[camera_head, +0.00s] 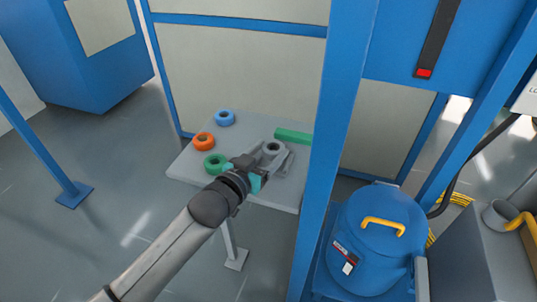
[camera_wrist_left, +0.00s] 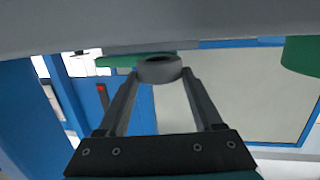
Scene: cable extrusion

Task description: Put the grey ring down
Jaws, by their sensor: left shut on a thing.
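The grey ring (camera_head: 272,148) is between the fingers of my left gripper (camera_head: 274,153), over the right part of the grey table (camera_head: 252,123). In the left wrist view, the grey ring (camera_wrist_left: 160,69) sits at the tips of the two fingers of my left gripper (camera_wrist_left: 160,76), which are shut on it. I cannot tell whether the ring touches the tabletop. My right gripper is not in view.
A blue ring (camera_head: 225,117), an orange ring (camera_head: 204,141) and a green ring (camera_head: 215,163) lie along the table's left side. A green bar (camera_head: 293,136) lies just behind the grey ring. A blue post (camera_head: 334,150) hides the table's right end.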

